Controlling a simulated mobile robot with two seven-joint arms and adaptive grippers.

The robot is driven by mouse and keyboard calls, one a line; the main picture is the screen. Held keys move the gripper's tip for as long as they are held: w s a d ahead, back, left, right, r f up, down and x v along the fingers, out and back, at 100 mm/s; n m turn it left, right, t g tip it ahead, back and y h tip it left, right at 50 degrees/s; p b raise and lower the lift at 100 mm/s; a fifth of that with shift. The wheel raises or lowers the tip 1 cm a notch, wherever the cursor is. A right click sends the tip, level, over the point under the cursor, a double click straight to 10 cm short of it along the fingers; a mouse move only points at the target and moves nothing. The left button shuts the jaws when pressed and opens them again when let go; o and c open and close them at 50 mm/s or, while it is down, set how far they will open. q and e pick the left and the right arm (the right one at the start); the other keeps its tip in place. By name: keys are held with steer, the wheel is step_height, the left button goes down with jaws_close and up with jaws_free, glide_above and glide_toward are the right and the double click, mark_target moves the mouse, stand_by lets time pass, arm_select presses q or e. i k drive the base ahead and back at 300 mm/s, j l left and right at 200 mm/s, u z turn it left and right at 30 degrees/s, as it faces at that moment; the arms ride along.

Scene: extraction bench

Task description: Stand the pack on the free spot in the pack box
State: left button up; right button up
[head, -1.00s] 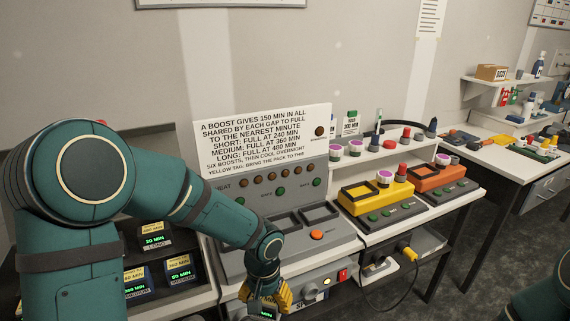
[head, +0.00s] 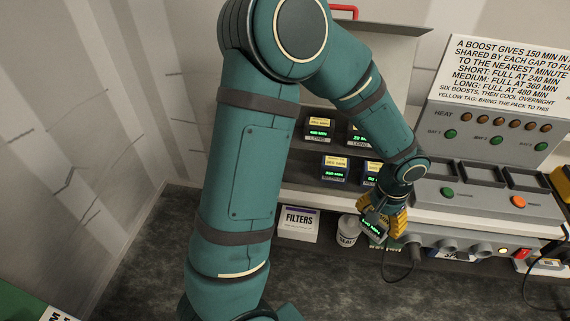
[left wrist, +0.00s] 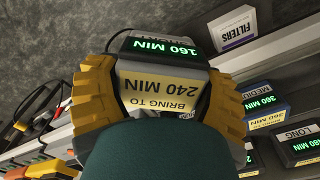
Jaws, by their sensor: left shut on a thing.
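My left gripper (head: 392,222) is shut on a grey pack (head: 374,228). In the left wrist view the held pack (left wrist: 160,85) shows a green 160 MIN display and a yellow tag reading BRING TO 240 MIN. It hangs in front of the bench edge, clear of any support. The dark pack box (head: 296,172) stands on the bench behind and left of it. Several packs with yellow tags and green displays stand in two rows inside. My arm hides the box's right part, so I cannot tell where the free spot is. My right gripper is out of view.
The boost machine (head: 480,190), with empty bays and a sign, stands right of the box. A raised panel (head: 400,50) backs the box. Below the bench top are a FILTERS box (head: 298,225) and a white tub (head: 348,230). A cable hangs below the gripper.

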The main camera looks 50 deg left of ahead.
mark_target(294, 172)
steer(key=k+j, duration=0.1)
steer(key=j, duration=0.3)
steer(key=k+j, duration=0.1)
steer(key=j, duration=0.3)
steer(key=i+j, duration=0.4)
steer(key=j, duration=0.15)
steer(key=u, duration=0.05)
